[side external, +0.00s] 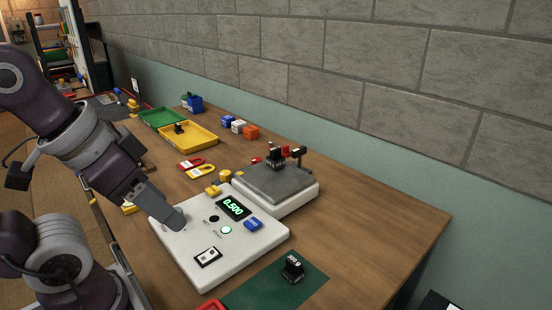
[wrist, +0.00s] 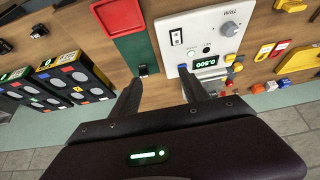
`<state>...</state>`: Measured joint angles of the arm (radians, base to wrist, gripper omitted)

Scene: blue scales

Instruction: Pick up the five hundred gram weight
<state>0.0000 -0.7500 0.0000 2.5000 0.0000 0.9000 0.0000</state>
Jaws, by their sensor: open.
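A black weight marked 500 g (side external: 292,267) stands on a green mat (side external: 315,285) at the front right. A small black block in the wrist view (wrist: 143,70), at the end of the green strip, appears to be this weight. My gripper (side external: 177,220) is above the left part of the white scale panel (side external: 185,245), apart from the weight. In the wrist view my gripper (wrist: 160,80) has its fingers spread with nothing held between them. The display (side external: 233,207) reads 0.500. Another black weight (side external: 275,160) stands on the scale's grey platform (side external: 262,182).
A yellow tray (side external: 190,150) holding a dark piece and a green tray (side external: 160,118) lie farther back. Red and yellow tags (side external: 195,168) and small coloured blocks (side external: 240,127) lie nearby. Bare wood (side external: 360,220) is free to the right. A wall runs behind the table.

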